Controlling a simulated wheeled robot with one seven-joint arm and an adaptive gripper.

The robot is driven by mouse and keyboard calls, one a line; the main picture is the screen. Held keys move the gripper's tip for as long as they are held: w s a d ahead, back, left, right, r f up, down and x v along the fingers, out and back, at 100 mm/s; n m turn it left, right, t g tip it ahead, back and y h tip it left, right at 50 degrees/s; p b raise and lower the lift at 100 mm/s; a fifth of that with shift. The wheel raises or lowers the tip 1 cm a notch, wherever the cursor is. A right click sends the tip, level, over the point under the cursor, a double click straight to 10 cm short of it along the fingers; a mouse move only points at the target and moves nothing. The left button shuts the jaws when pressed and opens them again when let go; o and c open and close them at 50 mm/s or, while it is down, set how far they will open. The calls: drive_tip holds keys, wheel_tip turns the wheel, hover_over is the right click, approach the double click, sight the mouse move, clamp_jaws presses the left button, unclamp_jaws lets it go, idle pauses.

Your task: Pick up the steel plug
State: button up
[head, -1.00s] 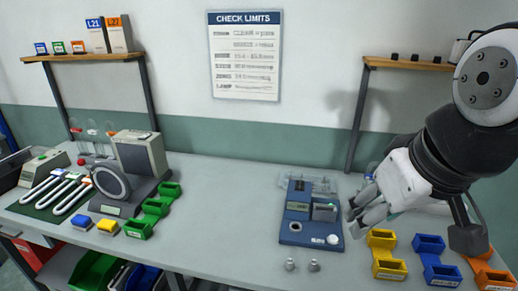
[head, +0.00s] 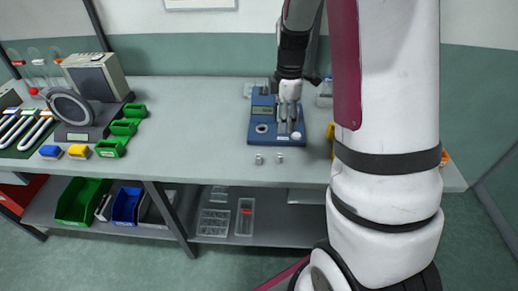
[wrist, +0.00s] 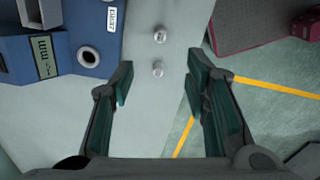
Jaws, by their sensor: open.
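Two small steel pieces stand close together on the bench in front of the blue device. In the head view, one is on the left (head: 258,159) and one on the right (head: 280,158). The wrist view shows one farther up (wrist: 160,37) and one lower (wrist: 157,69). I cannot tell for certain which is the steel plug. My gripper (wrist: 160,74) is open and empty, pointing down, with the lower piece between its fingertips in the picture but apart from them. In the head view my gripper (head: 289,118) appears over the right part of the blue device.
The blue device (head: 259,135) has a display and a round hole, also seen in the wrist view (wrist: 72,68). The bench front edge (head: 230,183) lies close to the pieces. Green bins (head: 111,148) and a scale stand at the left. The bench between them and the device is clear.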

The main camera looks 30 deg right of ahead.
sight(280, 155)
drive_tip(key=shift+n, duration=0.4)
wheel_tip(280, 155, down, 15)
drive_tip(key=shift+w+f+p, duration=0.1)
drive_tip(key=shift+f+p, duration=0.1)
drive_tip(key=shift+p, duration=0.7)
clamp_jaws()
